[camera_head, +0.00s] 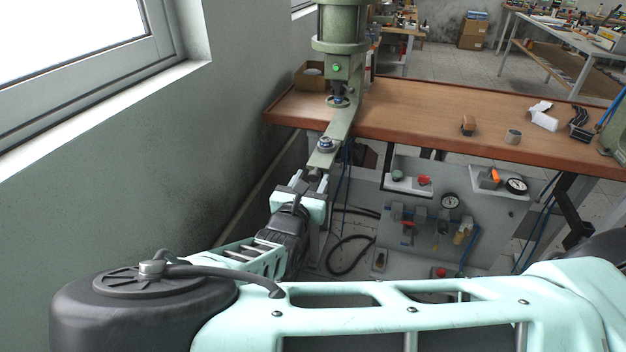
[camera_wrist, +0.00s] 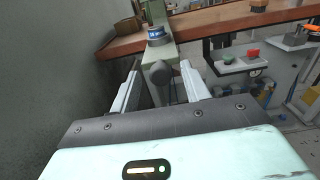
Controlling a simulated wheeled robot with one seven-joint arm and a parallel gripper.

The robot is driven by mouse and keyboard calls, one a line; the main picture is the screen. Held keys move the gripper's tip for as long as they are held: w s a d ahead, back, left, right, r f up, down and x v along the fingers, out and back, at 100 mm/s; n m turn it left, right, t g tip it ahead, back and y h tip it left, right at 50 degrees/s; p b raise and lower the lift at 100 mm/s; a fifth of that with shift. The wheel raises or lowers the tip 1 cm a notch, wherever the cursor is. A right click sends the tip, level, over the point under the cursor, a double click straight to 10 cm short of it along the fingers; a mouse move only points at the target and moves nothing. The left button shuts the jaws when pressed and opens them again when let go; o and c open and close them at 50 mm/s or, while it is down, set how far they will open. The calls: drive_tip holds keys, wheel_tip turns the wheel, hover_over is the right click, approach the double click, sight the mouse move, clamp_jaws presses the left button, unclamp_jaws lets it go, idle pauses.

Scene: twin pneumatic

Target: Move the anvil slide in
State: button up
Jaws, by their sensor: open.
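The anvil slide (camera_head: 340,126) is a flat green bar that runs out from under the green press (camera_head: 341,48) past the table's front edge, toward me. A round metal fitting with a blue part (camera_head: 326,144) sits on it near its outer end; it also shows in the wrist view (camera_wrist: 158,37). A dark round knob (camera_wrist: 160,73) is at the slide's near end. My gripper (camera_head: 309,187) is open, with its two pale fingers to the left and right of the knob in the wrist view. I see gaps between knob and fingers; the depth overlap is unclear.
The wooden table (camera_head: 430,110) stands behind and right of the slide. A grey pneumatic panel (camera_head: 430,215) with gauges and valves hangs below it. A wall (camera_head: 130,160) is close on the left. Blue hoses (camera_head: 346,180) hang beside the slide.

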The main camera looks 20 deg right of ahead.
sight(328, 146)
drive_tip(key=shift+x, duration=1.2)
clamp_jaws()
drive_tip(key=p+x, duration=0.2)
drive_tip(key=x, duration=1.1)
unclamp_jaws()
drive_tip(key=shift+d, duration=0.15)
